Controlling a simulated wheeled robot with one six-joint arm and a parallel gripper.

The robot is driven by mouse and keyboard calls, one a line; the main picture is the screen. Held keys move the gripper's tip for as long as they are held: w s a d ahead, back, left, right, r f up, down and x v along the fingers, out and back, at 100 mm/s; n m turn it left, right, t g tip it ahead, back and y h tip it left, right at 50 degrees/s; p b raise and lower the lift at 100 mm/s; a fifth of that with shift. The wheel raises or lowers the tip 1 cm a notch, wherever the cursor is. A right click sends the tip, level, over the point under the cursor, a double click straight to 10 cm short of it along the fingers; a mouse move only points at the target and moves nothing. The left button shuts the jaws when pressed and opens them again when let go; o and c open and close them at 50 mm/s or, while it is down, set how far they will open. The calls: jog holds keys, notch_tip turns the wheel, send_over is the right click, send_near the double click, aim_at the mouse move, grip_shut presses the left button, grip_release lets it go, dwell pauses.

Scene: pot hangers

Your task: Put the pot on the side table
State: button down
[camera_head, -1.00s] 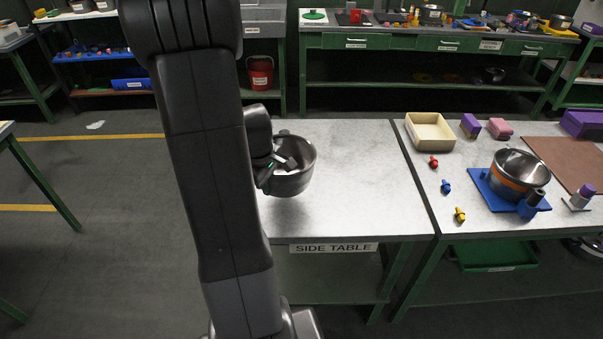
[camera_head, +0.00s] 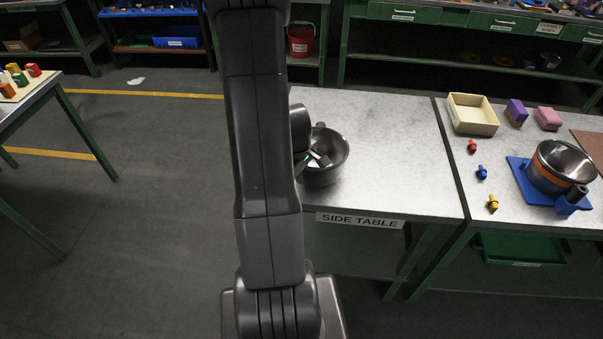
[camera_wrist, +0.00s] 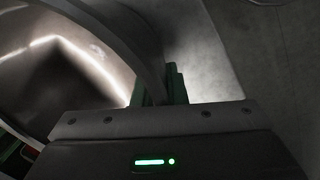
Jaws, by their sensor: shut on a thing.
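The pot (camera_head: 325,172) is a grey metal pot, upright, at the left part of the side table (camera_head: 395,150). My gripper (camera_head: 314,161) is shut on the pot at its left rim. In the wrist view the pot's shiny inside (camera_wrist: 60,75) fills the upper left, and its wall passes between the fingers of my gripper (camera_wrist: 160,85). I cannot tell whether the pot's base touches the table top. My arm hides the table's left edge.
The rest of the side table is clear. On the adjoining table to the right are a cream tray (camera_head: 472,114), small coloured pegs (camera_head: 482,172) and another pot (camera_head: 562,166) on a blue base. A red bucket (camera_head: 300,40) stands behind.

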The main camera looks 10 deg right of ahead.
jog(key=shift+f, duration=0.15)
jog(key=c, duration=1.5)
grip_release()
jog(key=shift+o, duration=0.2)
notch_tip(320, 180, up, 12)
jog(key=s+a, duration=0.1)
jog(key=shift+s+a, duration=0.1)
jog(key=shift+s, duration=0.05)
